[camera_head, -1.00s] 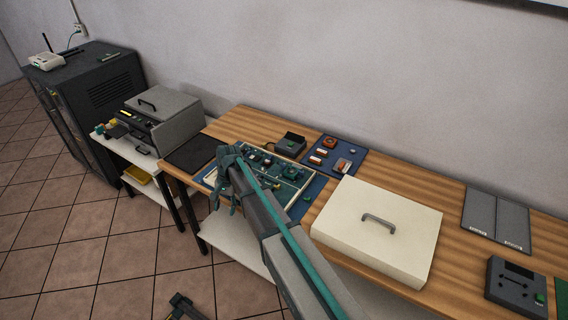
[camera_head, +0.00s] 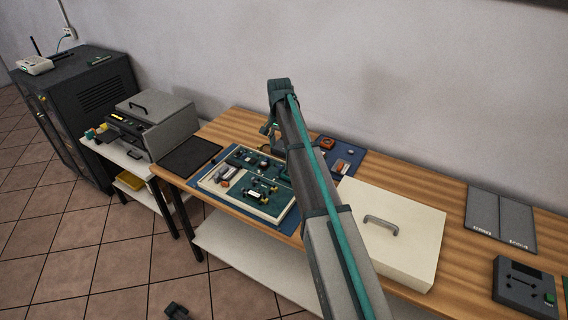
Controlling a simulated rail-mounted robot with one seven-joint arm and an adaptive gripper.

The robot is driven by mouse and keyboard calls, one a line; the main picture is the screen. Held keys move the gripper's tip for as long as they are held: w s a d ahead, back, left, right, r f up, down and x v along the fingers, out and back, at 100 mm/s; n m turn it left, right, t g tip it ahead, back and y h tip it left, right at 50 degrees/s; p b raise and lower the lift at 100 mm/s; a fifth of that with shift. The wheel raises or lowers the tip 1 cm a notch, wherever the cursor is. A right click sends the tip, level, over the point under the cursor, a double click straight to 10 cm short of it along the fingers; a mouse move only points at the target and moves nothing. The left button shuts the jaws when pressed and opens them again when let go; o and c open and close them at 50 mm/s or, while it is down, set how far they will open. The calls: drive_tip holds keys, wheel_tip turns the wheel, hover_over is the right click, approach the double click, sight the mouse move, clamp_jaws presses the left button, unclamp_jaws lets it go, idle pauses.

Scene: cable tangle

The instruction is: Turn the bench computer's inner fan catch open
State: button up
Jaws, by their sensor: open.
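The bench computer is an open, shallow cream case (camera_head: 286,208) with a dark teal board and several small parts inside. It lies on a blue mat at the left of the wooden bench. The fan catch is too small to make out, so I cannot tell how it is turned. My gripper (camera_head: 268,134) is open and appears empty. It is raised above the back right side of the case, apart from it. My arm hides part of the bench behind it.
A cream cover (camera_head: 410,248) with a grey handle lies right of the case. A dark pad (camera_head: 188,157) lies left of it. A blue mat with orange parts (camera_head: 349,153) is behind.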

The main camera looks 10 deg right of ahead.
sight(280, 169)
wheel_tip(280, 169, down, 9)
drive_tip(key=shift+f+p, duration=0.2)
drive_tip(key=shift+p, duration=0.95)
drive_tip(key=shift+c, duration=0.2)
clamp_jaws()
